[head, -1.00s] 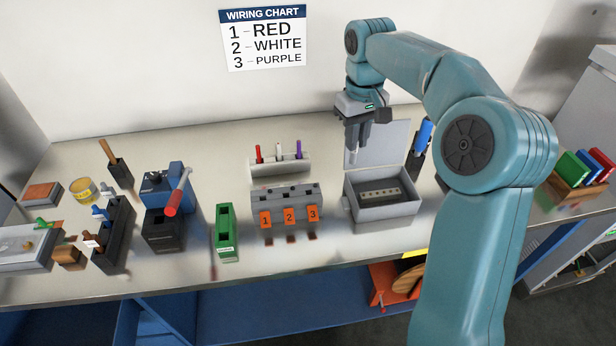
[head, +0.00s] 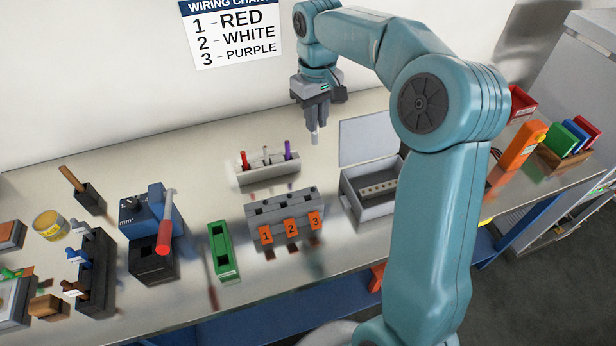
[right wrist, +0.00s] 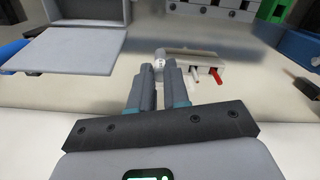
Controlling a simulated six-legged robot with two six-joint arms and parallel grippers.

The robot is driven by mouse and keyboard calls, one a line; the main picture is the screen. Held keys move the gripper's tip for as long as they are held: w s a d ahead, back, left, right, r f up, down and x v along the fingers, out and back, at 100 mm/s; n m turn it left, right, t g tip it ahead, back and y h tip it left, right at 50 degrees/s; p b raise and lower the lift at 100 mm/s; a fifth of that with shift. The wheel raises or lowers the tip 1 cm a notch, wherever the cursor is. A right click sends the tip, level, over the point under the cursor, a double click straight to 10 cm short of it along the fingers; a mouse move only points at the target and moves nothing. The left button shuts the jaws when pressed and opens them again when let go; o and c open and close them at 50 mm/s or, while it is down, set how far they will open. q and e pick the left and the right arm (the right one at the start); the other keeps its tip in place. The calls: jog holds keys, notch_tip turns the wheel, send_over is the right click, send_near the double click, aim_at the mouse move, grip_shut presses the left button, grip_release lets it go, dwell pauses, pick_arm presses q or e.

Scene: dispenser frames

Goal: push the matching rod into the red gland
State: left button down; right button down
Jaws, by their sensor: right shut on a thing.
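My right gripper (head: 316,128) is shut on a small pale cylinder (head: 315,138), held above the table behind and right of the rod rack. The cylinder also shows at the fingertips in the right wrist view (right wrist: 159,60). A grey block (head: 283,204) in front has orange tags 1, 2 and 3. The wall chart (head: 232,35) reads 1 red, 2 white, 3 purple. I cannot pick out a red gland. My left gripper is out of view.
An open grey box (head: 363,203) with raised lid stands right of the block, partly behind my arm. A green holder (head: 222,252) and a blue-black device with a red-handled tool (head: 164,237) stand left. Clear table lies behind the rack.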

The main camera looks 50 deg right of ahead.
jog(key=f, duration=0.6)
jog(key=f+p, duration=0.1)
jog(key=f, duration=1.1)
jog(key=shift+s, duration=0.35)
jog(key=shift+w+f, duration=0.1)
jog(key=shift+f, duration=0.1)
jog(key=shift+s+r, duration=0.2)
jog(key=shift+s, duration=0.1)
jog(key=shift+f, duration=0.15)
jog(key=c, duration=1.5)
grip_release()
jog(key=shift+f, duration=0.15)
jog(key=o, duration=0.4)
jog(key=shift+w, duration=0.25)
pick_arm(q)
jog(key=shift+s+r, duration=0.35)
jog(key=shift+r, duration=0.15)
pick_arm(e)
jog(key=shift+s, duration=0.1)
